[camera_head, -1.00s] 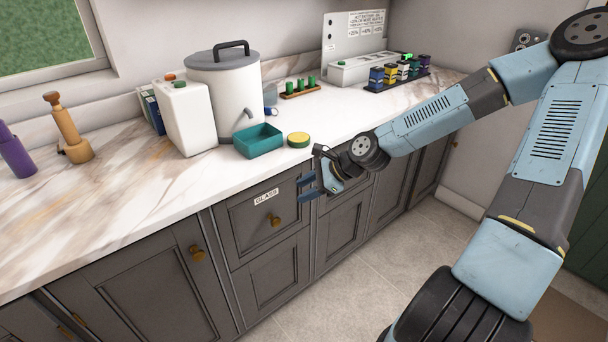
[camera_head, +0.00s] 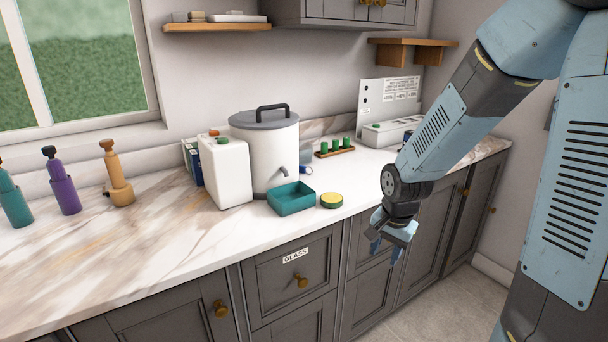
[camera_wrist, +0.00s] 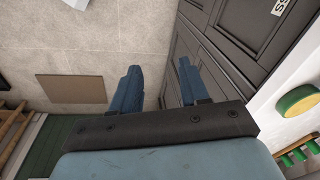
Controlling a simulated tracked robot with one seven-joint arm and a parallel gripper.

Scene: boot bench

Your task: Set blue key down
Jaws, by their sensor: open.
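I cannot make out a blue key in either current view. My gripper (camera_head: 384,254) is in front of the counter's front edge, pointing down beside the grey cabinet fronts. In the wrist view its two blue fingers (camera_wrist: 158,68) stand apart, with nothing between them but floor and cabinet front behind. A small blue item (camera_head: 306,169) lies on the counter just right of the urn; it is too small to identify.
The marble counter (camera_head: 150,235) holds a teal tray (camera_head: 291,208), a round green-and-yellow tin (camera_head: 331,201), a white jug (camera_head: 228,178), a grey-lidded urn (camera_head: 270,150) and green pegs on a wooden strip (camera_head: 335,152). A drawer labelled GLASS (camera_head: 296,280) is shut.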

